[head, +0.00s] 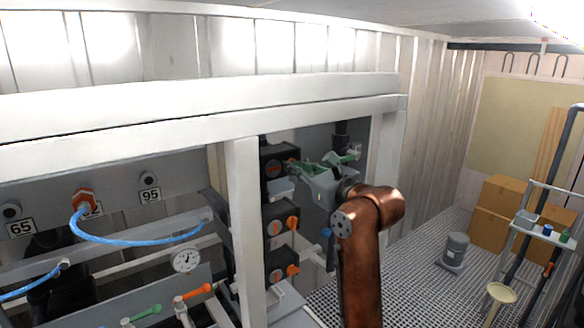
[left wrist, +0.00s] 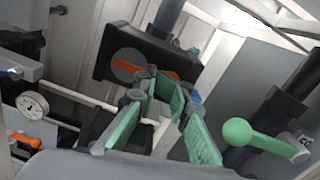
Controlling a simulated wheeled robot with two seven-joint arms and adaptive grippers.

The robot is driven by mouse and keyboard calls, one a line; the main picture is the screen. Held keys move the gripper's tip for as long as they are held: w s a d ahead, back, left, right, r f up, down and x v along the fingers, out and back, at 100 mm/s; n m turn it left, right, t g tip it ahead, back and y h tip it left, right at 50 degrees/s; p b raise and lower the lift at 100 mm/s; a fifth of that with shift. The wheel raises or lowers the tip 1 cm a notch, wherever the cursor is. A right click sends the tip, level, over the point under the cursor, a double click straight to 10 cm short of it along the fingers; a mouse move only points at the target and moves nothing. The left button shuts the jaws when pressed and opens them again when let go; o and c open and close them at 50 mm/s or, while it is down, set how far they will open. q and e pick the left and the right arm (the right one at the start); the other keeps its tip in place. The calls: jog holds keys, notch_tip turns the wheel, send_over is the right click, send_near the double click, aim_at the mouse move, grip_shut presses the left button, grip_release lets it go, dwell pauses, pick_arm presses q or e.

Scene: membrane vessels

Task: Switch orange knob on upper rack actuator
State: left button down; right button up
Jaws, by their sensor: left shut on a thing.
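The upper rack actuator (head: 268,154) is a black box behind the white post. In the left wrist view this black box (left wrist: 118,52) is straight ahead of my gripper, with the orange knob (left wrist: 163,74) on its face. My left gripper (head: 296,167) reaches to the front of this box from the right. In the left wrist view the green-padded fingers (left wrist: 154,82) meet at the orange knob and are shut on it. The fingertips partly hide the knob, so its exact angle is hard to read. My right gripper is in neither view.
Lower black actuators with orange knobs (head: 275,228) sit below. A white post (head: 246,220) stands close left. A green ball-ended handle (left wrist: 238,131) is right of the fingers in the left wrist view. A gauge (head: 186,260) and blue hose (head: 130,241) are further left.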

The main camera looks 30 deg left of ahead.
pick_arm(q)
jog(key=c, duration=2.4)
grip_release()
jog(key=shift+w+d, duration=0.35)
jog(key=shift+w, duration=0.1)
jog(key=o, duration=0.4)
jog(key=shift+w+d+f, duration=0.1)
jog(key=shift+w, duration=0.3)
jog(key=shift+c, duration=0.2)
jog(key=o, duration=0.3)
jog(key=shift+f, duration=0.1)
jog(key=b+v, duration=0.1)
jog(key=v, duration=0.7)
jog(key=shift+s+d+b, duration=0.25)
jog(key=shift+d+b, duration=0.1)
jog(key=shift+b, duration=0.05)
